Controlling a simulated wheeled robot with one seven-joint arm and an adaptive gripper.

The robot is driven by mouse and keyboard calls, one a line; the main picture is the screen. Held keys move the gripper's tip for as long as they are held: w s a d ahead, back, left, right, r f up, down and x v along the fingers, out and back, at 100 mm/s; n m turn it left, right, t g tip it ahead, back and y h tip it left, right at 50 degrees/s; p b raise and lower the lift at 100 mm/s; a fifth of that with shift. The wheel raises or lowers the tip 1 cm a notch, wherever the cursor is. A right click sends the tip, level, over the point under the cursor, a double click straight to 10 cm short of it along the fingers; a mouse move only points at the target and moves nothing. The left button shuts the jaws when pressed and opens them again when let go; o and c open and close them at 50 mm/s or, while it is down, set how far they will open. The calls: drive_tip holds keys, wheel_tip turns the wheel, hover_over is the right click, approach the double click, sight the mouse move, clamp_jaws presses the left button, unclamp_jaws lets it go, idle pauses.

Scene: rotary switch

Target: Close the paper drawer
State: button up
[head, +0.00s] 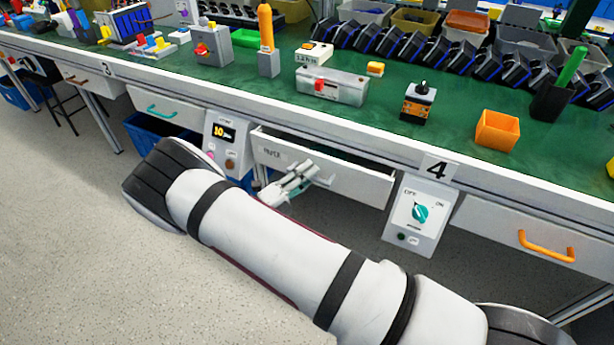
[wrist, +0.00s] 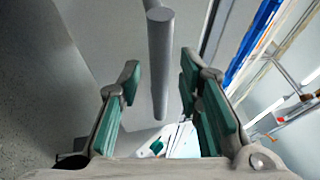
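The paper drawer (head: 355,185), a white front with a "PAPER" label at its left, is under the green-topped bench in the head view. It stands partly open, with a dark gap above its front. My gripper (head: 312,177) is in front of the drawer's front. In the wrist view my gripper (wrist: 158,85) is open, with teal-padded fingers apart. A grey bar handle (wrist: 160,60) runs between the fingers, and neither finger visibly grips it. In the head view my gripper hides most of the handle.
A control box with a display (head: 223,140) hangs left of the drawer. A panel with a teal rotary switch (head: 420,212) hangs to the right. Closed drawers with a teal handle (head: 162,112) and an orange handle (head: 546,246) flank these. The floor in front is clear.

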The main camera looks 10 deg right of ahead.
clamp_jaws()
drive_tip(key=w+d, duration=0.1)
drive_tip(key=w+d+b, duration=0.1)
drive_tip(key=w, duration=0.1)
drive_tip(key=shift+w+d+f, duration=0.1)
drive_tip(key=shift+w+d, duration=0.05)
drive_tip(key=shift+d, duration=0.15)
drive_tip(key=shift+w, duration=0.2)
unclamp_jaws()
drive_tip(key=shift+d, duration=0.15)
drive_tip(key=shift+s, duration=0.1)
drive_tip(key=v, duration=1.2)
